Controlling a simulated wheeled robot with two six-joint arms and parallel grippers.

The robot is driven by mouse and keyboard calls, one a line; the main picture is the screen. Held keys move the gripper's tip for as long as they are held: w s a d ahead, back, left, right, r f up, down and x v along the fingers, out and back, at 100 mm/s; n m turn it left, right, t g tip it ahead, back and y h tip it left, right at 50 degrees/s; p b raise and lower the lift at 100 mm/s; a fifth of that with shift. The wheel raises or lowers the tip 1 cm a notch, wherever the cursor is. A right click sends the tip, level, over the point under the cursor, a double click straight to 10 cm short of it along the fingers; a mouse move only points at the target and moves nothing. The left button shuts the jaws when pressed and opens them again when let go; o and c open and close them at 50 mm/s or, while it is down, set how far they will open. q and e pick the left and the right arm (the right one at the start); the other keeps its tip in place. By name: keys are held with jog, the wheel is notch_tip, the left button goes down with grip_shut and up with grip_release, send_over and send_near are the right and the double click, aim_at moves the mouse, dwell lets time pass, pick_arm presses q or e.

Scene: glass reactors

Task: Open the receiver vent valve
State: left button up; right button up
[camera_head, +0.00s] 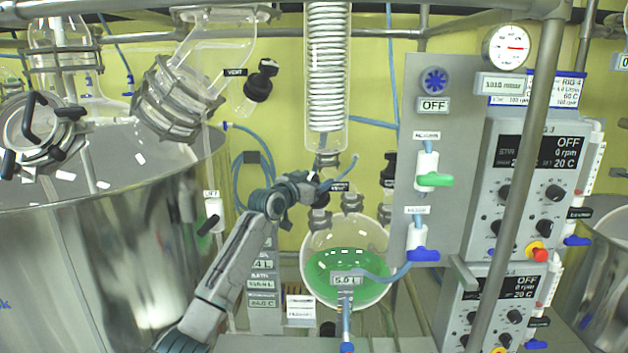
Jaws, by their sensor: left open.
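The receiver is a round glass flask (318,240) partly filled with green liquid, below a coiled glass condenser (327,70). A dark valve knob (320,219) sits at the flask's upper left, beside a small label (340,187) too small to read. My left gripper (316,192) is open at the flask's neck, close to this knob and partly covering it. I cannot tell whether the fingers touch it. Another black valve knob (258,86), beside a label reading VENT, is higher up on the left. My right gripper is not in view.
A large steel vessel (90,250) fills the left. A grey panel (432,150) on the right carries green-handled and blue-handled valves. Control boxes (540,160) read OFF. A steel post (520,160) stands in front of them. Blue hoses (240,170) hang near my left arm.

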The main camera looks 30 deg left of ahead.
pick_arm(q)
jog(key=c, duration=1)
